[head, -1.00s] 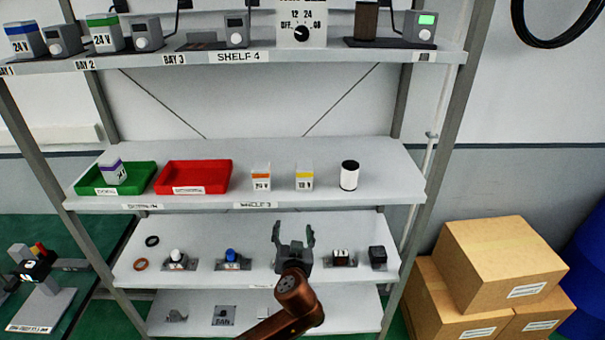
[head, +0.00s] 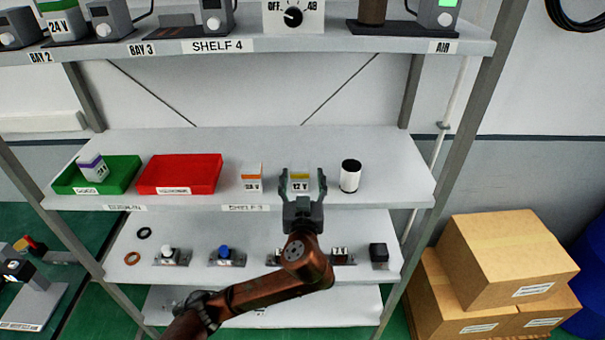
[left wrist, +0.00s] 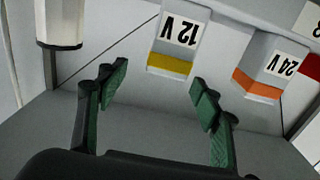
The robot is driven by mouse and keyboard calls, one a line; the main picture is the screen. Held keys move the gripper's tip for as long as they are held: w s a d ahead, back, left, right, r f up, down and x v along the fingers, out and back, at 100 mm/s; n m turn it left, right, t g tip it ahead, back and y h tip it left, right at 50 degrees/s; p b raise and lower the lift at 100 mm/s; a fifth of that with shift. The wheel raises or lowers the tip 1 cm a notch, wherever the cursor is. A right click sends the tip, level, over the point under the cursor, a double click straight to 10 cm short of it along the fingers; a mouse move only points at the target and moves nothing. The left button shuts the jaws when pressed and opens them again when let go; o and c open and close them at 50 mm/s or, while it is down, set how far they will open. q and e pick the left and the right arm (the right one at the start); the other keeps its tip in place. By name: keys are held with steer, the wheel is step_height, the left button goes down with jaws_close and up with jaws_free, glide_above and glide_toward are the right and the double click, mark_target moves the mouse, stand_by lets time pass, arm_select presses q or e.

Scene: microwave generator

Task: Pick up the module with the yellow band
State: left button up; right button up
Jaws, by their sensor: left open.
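The module with the yellow band (head: 300,182) is a small white box marked 12 V, upright on the middle shelf (head: 390,190). In the left wrist view the module (left wrist: 175,52) appears upside down, ahead of and between the fingertips, with space between it and them. My left gripper (head: 303,178) is open and empty in front of the module, and its fingers partly frame the module in the head view. It also shows open in the left wrist view (left wrist: 155,82). My right gripper is not in view.
An orange-banded 24 V module (head: 251,177) stands left of it and a white, black-topped cylinder (head: 350,176) stands right. A red tray (head: 180,174) and a green tray (head: 122,174) holding a purple-banded module (head: 93,167) are farther left. Shelf 4 (head: 310,46) is above.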

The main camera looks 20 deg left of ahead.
mark_target(300, 173)
arm_select(q)
steer(key=w+a+p, duration=0.1)
steer(key=w+a, duration=0.1)
steer(key=w, duration=0.1)
steer(key=shift+w+f+p, duration=0.1)
steer(key=shift+w+p, duration=0.1)
steer(key=shift+p, duration=0.15)
steer(key=shift+x, duration=0.8)
steer(key=shift+f, duration=0.2)
steer(key=shift+d, duration=0.1)
steer(key=c, duration=1.4)
steer(key=shift+c, duration=0.2)
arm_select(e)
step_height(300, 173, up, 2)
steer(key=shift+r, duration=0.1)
